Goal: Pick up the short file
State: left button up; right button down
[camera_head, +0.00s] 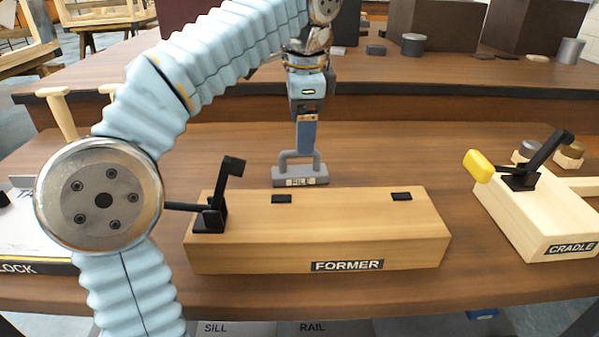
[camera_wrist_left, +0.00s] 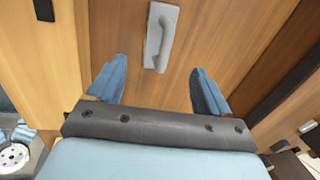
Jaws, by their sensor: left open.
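The short file is a small grey block with a raised loop handle and a small label (camera_head: 300,178). It lies on the table just behind the wooden block marked FORMER (camera_head: 320,240). My left gripper (camera_head: 307,145) points down over the file, its fingertips close to the handle in the head view. In the left wrist view the file (camera_wrist_left: 156,52) shows beyond the fingertips, roughly centred between them. There the left gripper (camera_wrist_left: 159,75) is open, with nothing between its blue fingers. Whether the fingertips reach the handle's height is hard to tell. My right gripper is not in view.
The FORMER block carries a black clamp (camera_head: 215,205) at its left end. A wooden CRADLE (camera_head: 540,225) with a yellow-tipped clamp (camera_head: 479,166) stands at right. A raised shelf (camera_head: 430,95) with boxes runs behind. The table between file and cradle is clear.

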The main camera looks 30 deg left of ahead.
aim_at(301, 171)
pick_arm(q)
jog(key=f, duration=0.3)
jog(key=f+b, duration=0.1)
jog(key=f, duration=0.2)
jog(key=w+a+f+b, duration=0.1)
jog(key=f, duration=0.2)
jog(key=shift+w+f, duration=0.1)
jog(key=c, duration=1.4)
